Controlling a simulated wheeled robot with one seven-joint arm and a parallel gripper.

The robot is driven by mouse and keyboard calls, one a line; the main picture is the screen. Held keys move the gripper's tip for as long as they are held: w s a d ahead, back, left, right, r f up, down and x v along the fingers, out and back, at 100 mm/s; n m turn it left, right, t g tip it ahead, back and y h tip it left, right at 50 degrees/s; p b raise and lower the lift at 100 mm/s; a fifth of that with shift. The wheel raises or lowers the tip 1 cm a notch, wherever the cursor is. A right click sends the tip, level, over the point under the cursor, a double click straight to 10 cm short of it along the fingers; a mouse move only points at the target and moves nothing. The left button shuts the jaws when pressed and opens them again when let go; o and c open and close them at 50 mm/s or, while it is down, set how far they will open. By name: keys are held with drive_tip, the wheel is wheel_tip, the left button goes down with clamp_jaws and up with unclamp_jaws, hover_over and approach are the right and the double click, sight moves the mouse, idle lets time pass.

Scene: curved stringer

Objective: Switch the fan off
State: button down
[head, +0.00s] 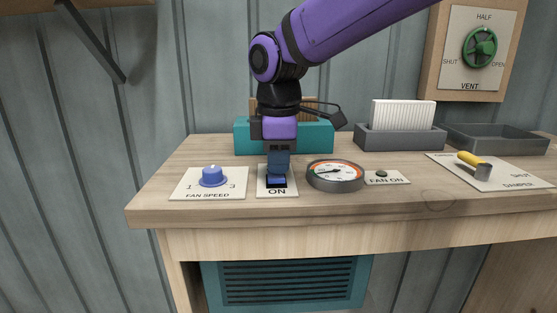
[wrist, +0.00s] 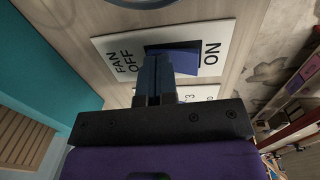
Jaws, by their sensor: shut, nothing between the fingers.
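The fan switch is a blue rocker (head: 277,181) on a white plate (head: 264,192) marked ON at its near edge. In the wrist view, the rocker (wrist: 187,60) lies between the words FAN OFF and ON on its plate (wrist: 222,40). My gripper (head: 278,173) is shut and empty, pointing down over the far part of the rocker. In the wrist view, its fingertips (wrist: 157,60) are at the FAN OFF end; I cannot tell if they touch. The fingers hide part of the rocker, and its tilt is unclear.
A blue FAN SPEED knob (head: 213,176) stands left of the switch, and a round gauge (head: 336,174) stands close on its right. A teal box (head: 244,136) is behind my gripper. A yellow-handled damper lever (head: 472,160) is far right.

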sight(281, 179)
drive_tip(key=shift+s+f, duration=0.1)
drive_tip(key=shift+s, duration=0.05)
drive_tip(key=shift+s+r, duration=0.2)
drive_tip(key=shift+s, duration=0.4)
drive_tip(key=shift+r, duration=0.1)
wheel_tip(281, 179, up, 14)
drive_tip(key=s, duration=0.1)
drive_tip(key=shift+s, duration=0.35)
